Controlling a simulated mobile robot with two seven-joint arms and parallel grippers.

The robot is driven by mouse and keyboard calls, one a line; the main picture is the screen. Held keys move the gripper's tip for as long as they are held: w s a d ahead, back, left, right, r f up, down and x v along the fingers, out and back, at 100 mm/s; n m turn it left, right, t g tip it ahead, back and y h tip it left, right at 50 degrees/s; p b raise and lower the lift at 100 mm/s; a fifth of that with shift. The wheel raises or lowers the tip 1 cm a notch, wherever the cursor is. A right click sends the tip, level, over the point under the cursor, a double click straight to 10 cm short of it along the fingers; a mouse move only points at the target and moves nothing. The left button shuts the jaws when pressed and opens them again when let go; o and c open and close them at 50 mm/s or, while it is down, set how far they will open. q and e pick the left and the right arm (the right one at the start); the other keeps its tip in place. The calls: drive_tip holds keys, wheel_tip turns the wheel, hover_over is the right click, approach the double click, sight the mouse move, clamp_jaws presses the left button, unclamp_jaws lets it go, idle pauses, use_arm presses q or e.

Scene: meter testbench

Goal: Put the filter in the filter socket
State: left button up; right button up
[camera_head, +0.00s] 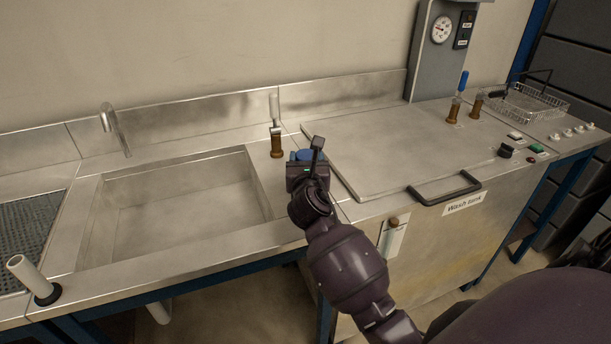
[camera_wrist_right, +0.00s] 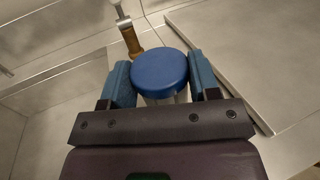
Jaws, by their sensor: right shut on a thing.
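My right gripper (camera_head: 308,165) is over the counter strip between the sink and the wash tank lid. In the right wrist view it (camera_wrist_right: 163,98) is shut on a pale cylinder with a round blue cap, which I take to be the filter (camera_wrist_right: 160,72). The blue cap also shows as a small part of the filter (camera_head: 303,155) in the head view. The cap faces the wrist camera; the filter's lower end is hidden. I cannot make out a filter socket for certain. My left gripper is not in view.
A brass valve with a pale handle (camera_head: 277,140) stands just behind the gripper. The empty sink (camera_head: 180,205) is left; the wash tank lid (camera_head: 400,145) with its black handle (camera_head: 445,190) is right. A white tube (camera_head: 32,277) stands tilted in a black ring at far left.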

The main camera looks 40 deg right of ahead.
wheel_tip(320, 180, down, 4)
drive_tip(key=shift+f+b, duration=0.15)
drive_tip(key=shift+b, duration=0.6)
drive_tip(key=shift+r, duration=0.2)
drive_tip(key=shift+f, duration=0.15)
drive_tip(key=o, duration=1)
drive_tip(key=p+v, duration=0.1)
drive_tip(key=v, duration=1.1)
